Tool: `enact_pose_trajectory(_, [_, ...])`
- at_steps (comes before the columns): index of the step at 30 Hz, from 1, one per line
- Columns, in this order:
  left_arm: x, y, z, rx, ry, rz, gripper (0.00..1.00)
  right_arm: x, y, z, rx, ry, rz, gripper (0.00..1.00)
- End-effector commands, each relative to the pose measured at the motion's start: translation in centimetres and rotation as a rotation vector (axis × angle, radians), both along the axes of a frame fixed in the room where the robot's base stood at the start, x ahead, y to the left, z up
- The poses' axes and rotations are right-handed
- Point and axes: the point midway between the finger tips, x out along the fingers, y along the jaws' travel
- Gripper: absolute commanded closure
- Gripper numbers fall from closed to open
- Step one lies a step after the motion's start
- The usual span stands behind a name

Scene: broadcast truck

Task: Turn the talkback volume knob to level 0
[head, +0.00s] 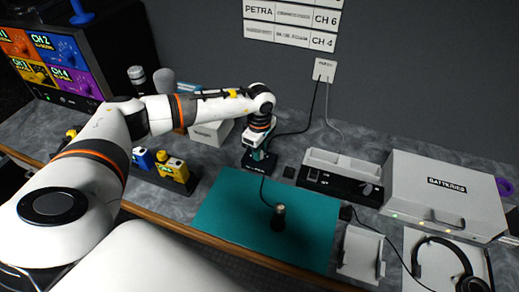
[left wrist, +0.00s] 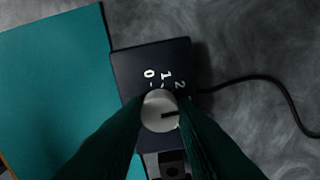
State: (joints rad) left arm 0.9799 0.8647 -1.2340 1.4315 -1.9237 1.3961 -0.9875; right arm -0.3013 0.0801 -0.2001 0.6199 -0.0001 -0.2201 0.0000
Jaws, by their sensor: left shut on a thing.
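The talkback unit (left wrist: 152,65) is a dark box with the marks 0, 1 and 2 in white; it also shows in the head view (head: 252,165), partly hidden under my left gripper (head: 259,152). Its round pale volume knob (left wrist: 160,108) has a dark pointer line that lies toward the right of the picture, away from the 0 mark at upper left. My left gripper comes from above, and its dark fingers are shut on the knob, one on each side. Further marks beyond 2 are hidden or too dark to read. My right gripper does not show.
A teal mat (head: 225,205) with a dark upright microphone-like thing (head: 279,215) lies in front of the unit. A black cable (left wrist: 285,105) runs off from the unit. A batteries case (head: 440,190) and a headset (head: 445,262) are at the right.

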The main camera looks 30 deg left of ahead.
Motion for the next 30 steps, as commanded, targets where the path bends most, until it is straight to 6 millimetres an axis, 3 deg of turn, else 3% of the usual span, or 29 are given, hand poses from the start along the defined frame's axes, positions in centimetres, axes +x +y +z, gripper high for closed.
enact_pose_trajectory(11, [0.1,0.0,-0.2,-0.001,-0.002,0.190,0.98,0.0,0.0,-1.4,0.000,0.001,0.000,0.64])
enact_pose_trajectory(30, [0.1,0.1,-0.2,0.000,-0.002,0.792,0.98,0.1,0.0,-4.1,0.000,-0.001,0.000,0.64])
